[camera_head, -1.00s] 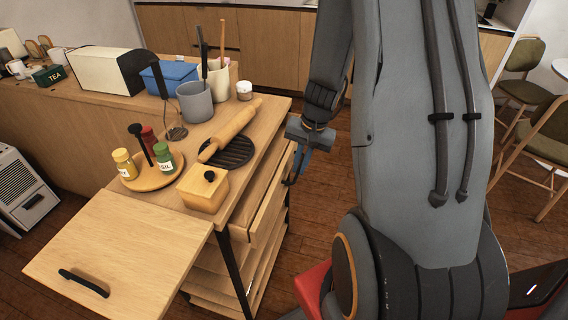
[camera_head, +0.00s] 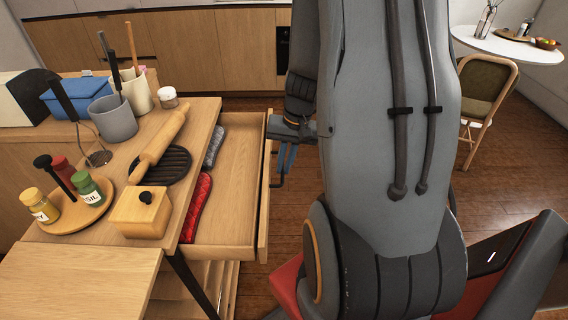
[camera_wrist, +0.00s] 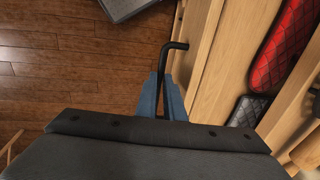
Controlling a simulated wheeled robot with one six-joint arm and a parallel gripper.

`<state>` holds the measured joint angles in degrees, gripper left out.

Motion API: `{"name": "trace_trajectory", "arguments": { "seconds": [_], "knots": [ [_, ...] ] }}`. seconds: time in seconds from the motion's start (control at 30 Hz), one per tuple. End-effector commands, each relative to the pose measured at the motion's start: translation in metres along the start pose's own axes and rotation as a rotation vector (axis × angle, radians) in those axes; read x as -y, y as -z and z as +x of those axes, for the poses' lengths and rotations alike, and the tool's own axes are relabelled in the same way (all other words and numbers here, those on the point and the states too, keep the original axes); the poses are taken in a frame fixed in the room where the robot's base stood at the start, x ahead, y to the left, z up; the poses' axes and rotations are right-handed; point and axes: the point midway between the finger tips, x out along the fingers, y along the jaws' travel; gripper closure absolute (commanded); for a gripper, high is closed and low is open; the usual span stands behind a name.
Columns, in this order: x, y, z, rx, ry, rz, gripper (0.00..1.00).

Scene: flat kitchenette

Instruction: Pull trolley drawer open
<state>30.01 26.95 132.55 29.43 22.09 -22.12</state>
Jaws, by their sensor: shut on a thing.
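The trolley drawer (camera_head: 232,200) stands well out from the trolley in the head view, with its inside showing. A red quilted cloth (camera_head: 197,206) and a grey one (camera_head: 214,147) lie in it near the trolley side. A dark bar handle (camera_head: 277,181) is on the drawer front. My gripper (camera_head: 287,158) is at the handle, partly hidden by my arm. In the wrist view its blue fingers (camera_wrist: 162,98) are shut around the dark handle (camera_wrist: 174,46), beside the wooden drawer front (camera_wrist: 203,50).
The trolley top (camera_head: 207,115) holds a rolling pin (camera_head: 158,140), a wooden box (camera_head: 140,213), a round spice tray (camera_head: 82,215) and a grey utensil pot (camera_head: 113,118). A chair (camera_head: 486,92) and white table (camera_head: 500,42) stand at the back right. Wooden floor is free between.

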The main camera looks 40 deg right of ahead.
Motion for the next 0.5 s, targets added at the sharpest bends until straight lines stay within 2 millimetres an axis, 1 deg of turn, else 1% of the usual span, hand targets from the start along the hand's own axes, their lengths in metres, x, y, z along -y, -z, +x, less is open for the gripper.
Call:
{"name": "trace_trajectory", "arguments": {
  "seconds": [0.1,0.13,0.2,0.23,0.5],
  "knots": [
    [0.0000,-0.0001,-0.0004,0.001,0.001,0.000,1.00],
    [-0.0001,-0.0001,-0.0004,0.001,0.001,0.001,0.87],
    [-0.0002,0.0000,-0.0004,0.001,0.001,0.001,0.75],
    [-0.0002,0.0000,-0.0004,0.000,0.000,0.001,0.73],
    [-0.0004,0.0002,-0.0007,0.000,0.000,0.002,0.73]
  ]
}}
